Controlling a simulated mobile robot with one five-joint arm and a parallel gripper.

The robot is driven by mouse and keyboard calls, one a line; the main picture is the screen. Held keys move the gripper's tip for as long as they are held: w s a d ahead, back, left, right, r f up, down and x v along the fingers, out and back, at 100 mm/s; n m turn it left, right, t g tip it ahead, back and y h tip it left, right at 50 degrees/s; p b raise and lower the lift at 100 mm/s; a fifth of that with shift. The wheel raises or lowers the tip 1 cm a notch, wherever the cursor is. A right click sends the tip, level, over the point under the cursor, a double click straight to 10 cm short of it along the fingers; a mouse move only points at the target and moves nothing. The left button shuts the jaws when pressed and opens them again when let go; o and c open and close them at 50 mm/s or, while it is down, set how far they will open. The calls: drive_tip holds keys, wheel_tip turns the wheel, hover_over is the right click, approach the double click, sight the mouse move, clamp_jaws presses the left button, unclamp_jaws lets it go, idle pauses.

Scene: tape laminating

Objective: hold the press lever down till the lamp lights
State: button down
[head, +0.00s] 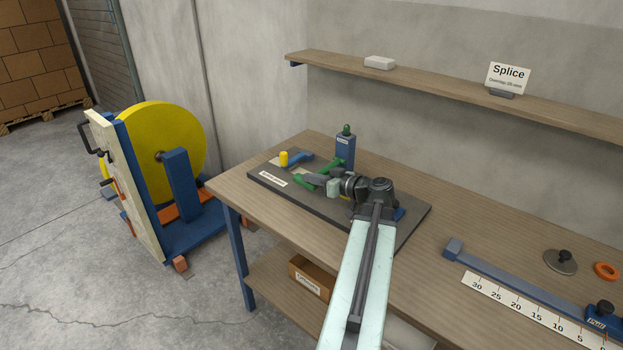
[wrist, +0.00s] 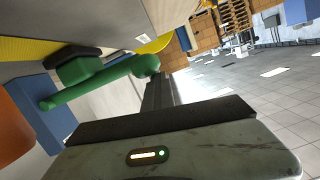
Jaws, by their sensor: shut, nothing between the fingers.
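The press stands on a dark base plate (head: 410,219) on the workbench. Its green lever (head: 331,165) lies low and slanting, partly hidden by my gripper. A blue post (head: 345,152) behind it carries a small dark green lamp (head: 347,130); I see no clear glow. My gripper (head: 318,181) is shut and empty at the lever, from the right. In the wrist view the green lever (wrist: 95,82) crosses at upper left, close to my dark fingers (wrist: 158,92). I cannot tell whether they touch.
A yellow knob (head: 283,158) and a blue part (head: 300,157) sit at the plate's left end. A ruler (head: 520,308) and an orange ring (head: 606,271) lie to the right. A shelf (head: 430,88) runs behind. A large yellow reel (head: 165,130) stands at left.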

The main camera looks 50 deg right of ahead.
drive_tip(key=shift+s+f, duration=0.1)
drive_tip(key=shift+f, duration=0.25)
drive_tip(key=r+p, duration=0.5)
drive_tip(key=shift+a+r, duration=0.2)
drive_tip(key=shift+r, duration=0.05)
drive_tip(key=p+v, duration=0.1)
drive_tip(key=v, duration=0.8)
drive_tip(key=shift+s+f+p, duration=0.2)
drive_tip(key=shift+s+p, duration=0.15)
drive_tip(key=shift+p, duration=0.05)
